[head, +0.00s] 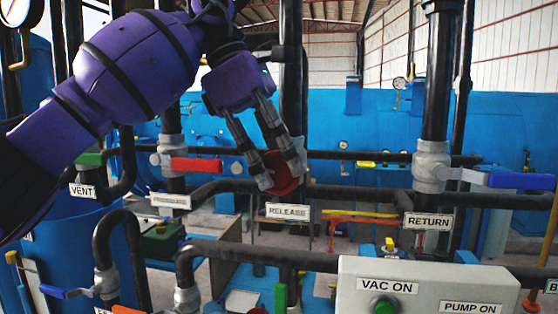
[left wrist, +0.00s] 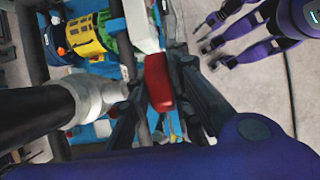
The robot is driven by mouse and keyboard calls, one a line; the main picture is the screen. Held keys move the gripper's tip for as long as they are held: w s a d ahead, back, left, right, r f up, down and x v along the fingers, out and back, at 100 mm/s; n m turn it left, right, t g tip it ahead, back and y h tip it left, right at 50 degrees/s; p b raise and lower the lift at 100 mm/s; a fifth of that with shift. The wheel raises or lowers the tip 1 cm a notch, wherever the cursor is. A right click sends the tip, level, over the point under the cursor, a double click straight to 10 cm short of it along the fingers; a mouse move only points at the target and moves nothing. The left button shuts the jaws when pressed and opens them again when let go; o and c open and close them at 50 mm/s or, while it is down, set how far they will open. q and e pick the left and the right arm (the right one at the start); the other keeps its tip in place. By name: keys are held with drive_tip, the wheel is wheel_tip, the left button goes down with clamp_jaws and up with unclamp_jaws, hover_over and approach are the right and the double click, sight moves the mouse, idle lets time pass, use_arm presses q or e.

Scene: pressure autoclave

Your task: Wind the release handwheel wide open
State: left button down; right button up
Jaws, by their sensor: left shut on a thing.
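The red release handwheel (head: 283,178) sits on the dark pipe just above the RELEASE label (head: 288,212). My left gripper (head: 280,173) reaches down from the upper left with its fingers on either side of the handwheel, shut on it. In the left wrist view the red handwheel (left wrist: 158,82) shows edge-on between the two dark fingers of my left gripper (left wrist: 155,98). The fingers hide part of the wheel, and its valve stem is hidden. My right gripper (left wrist: 208,56) shows at the upper right of the left wrist view, empty with its fingers apart.
A red lever (head: 197,165) is left of the handwheel, and a blue lever (head: 521,181) is at the right by the RETURN label (head: 428,221). A black vertical pipe (head: 291,60) stands close behind my left gripper. A grey control box (head: 425,285) is at the lower right.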

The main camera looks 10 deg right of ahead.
use_arm(q)
drive_tip(key=h, duration=0.1)
drive_tip(key=g+h, duration=0.1)
drive_tip(key=h, duration=0.1)
drive_tip(key=shift+w+a+f, duration=0.1)
drive_tip(key=shift+w+a, duration=0.05)
drive_tip(key=shift+a, duration=0.15)
drive_tip(key=shift+a+g+h+b, duration=0.15)
drive_tip(key=shift+g+h+b, duration=0.25)
drive_tip(key=shift+g+h, duration=0.7)
drive_tip(key=shift+t+h, duration=0.3)
drive_tip(key=c, duration=1.6)
unclamp_jaws()
drive_tip(key=v, duration=1.2)
